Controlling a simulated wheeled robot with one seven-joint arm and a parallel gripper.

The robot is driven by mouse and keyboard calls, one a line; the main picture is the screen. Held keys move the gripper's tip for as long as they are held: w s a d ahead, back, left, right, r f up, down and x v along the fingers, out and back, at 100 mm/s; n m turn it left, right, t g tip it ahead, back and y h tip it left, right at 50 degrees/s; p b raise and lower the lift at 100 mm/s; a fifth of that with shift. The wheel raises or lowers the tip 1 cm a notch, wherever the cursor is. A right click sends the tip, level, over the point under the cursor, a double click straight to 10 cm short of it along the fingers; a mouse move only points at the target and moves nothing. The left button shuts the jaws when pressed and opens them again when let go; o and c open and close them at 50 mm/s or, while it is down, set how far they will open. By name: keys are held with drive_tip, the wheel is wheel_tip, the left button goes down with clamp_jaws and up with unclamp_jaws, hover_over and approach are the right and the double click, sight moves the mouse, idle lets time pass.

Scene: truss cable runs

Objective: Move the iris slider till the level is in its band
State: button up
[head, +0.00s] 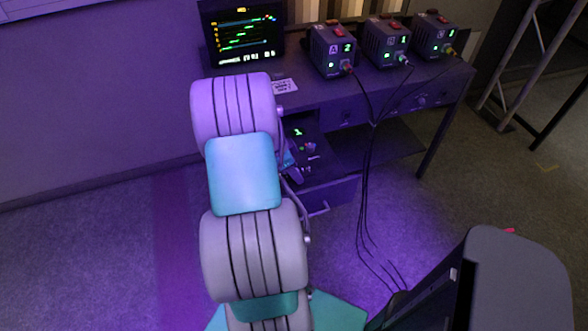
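The iris slider cannot be made out for certain. A dark control unit with a green digit and small knobs (306,146) sits in the open drawer (330,197) under the desk, partly hidden by my arm. A monitor (244,36) at the back left of the desk shows several coloured horizontal bars; which is the level and which its band is too small to read. My arm reaches forward over the drawer's left side. A small dark and blue part of my gripper (290,166) shows beside the arm at the control unit; its fingers are hidden, and contact cannot be told.
Three dark boxes with red switches and green digits, a left one (333,49), a middle one (386,42) and a right one (435,36), stand on the desk (300,92). Black cables (368,170) hang from them to the floor. A truss (525,60) stands at right.

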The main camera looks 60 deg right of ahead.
clamp_jaws()
idle(0.4)
idle(0.9)
